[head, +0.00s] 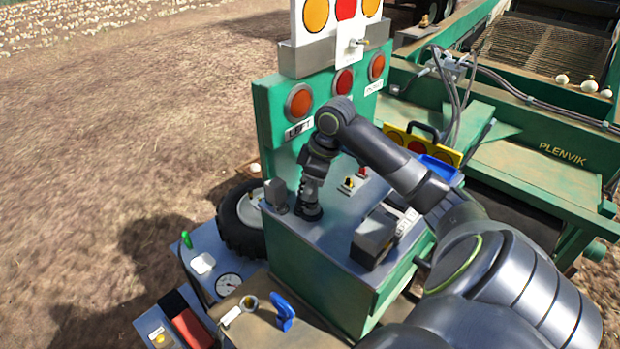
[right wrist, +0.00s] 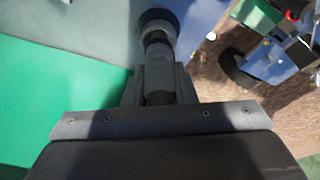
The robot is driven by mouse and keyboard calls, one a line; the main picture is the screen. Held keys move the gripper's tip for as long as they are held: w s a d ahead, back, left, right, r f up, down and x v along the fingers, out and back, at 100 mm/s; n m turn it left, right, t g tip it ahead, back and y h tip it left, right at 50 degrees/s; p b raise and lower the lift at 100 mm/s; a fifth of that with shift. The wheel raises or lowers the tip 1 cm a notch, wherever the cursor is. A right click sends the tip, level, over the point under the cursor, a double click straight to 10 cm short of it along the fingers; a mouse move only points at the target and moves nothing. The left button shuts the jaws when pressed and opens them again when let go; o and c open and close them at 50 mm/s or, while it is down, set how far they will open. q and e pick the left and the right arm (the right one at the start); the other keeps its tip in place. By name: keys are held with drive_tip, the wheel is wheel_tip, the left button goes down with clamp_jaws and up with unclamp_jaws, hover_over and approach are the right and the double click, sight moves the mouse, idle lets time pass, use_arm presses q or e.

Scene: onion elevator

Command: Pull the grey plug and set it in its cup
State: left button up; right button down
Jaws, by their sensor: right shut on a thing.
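My right gripper (head: 309,203) points down at the left part of the blue-grey console top (head: 335,225). It is shut on the grey plug, which the fingers mostly hide in the head view. In the right wrist view, my right gripper (right wrist: 158,88) closes around the dark grey ribbed plug (right wrist: 157,50). The plug's far end meets a dark round collar (right wrist: 157,20) at the console surface. I cannot tell whether it is still seated there. My left gripper is not in view.
A green panel with orange and red lamps (head: 299,101) rises behind the console. A dark grey box (head: 374,236) stands on the console's right. A blue clip (head: 283,312) and a gauge (head: 228,284) are lower left. A yellow-framed lamp case (head: 440,150) is behind my arm.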

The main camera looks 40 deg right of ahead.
drive_tip(key=shift+f, duration=0.75)
drive_tip(key=c, duration=0.7)
unclamp_jaws()
drive_tip(key=shift+r, duration=3.55)
